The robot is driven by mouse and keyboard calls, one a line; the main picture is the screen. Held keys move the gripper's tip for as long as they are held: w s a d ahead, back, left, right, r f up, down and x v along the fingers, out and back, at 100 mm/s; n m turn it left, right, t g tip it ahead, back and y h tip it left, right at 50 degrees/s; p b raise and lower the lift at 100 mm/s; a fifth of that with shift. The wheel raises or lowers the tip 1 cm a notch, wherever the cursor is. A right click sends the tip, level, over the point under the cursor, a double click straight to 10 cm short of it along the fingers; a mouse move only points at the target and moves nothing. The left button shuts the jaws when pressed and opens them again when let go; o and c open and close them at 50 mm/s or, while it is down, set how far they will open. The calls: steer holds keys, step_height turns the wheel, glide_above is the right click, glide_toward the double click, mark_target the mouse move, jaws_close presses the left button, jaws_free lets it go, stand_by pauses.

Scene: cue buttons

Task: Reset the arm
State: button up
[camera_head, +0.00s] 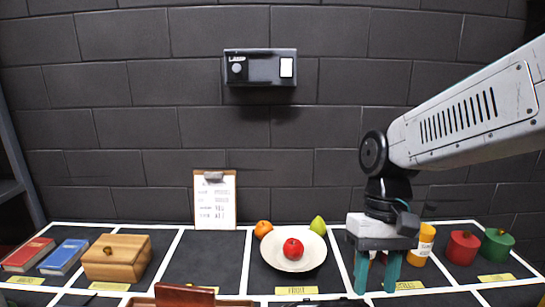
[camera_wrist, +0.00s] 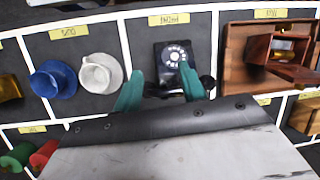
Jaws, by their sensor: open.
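My gripper (camera_head: 376,288) hangs pointing down at the right of the head view, over the front right of the marked table. Its two teal fingers are apart with nothing between them. In the wrist view the open fingers (camera_wrist: 161,72) reach toward a black telephone with a round dial (camera_wrist: 174,60), which lies below and beyond them. I cannot tell the height of the fingertips above the table. My arm comes in from the right edge of the head view.
A plate (camera_head: 282,262) with a red apple (camera_head: 293,249) stands left of my gripper. A yellow-orange bottle (camera_head: 423,243) stands close on its right. A clipboard (camera_head: 214,205) leans on the wall. The wrist view shows a blue cup (camera_wrist: 48,82), a white cup (camera_wrist: 95,76) and a wooden tray (camera_wrist: 236,75).

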steer(key=s+d+r+m+t+h, duration=0.1)
steer(key=s+d+r+t, duration=0.2)
steer(key=s+d, duration=0.6)
steer(key=shift+s+r+m+t, duration=0.35)
steer(key=shift+s+t, duration=0.55)
steer(key=shift+t, duration=0.2)
steer(key=shift+d, duration=0.1)
stand_by(0.9)
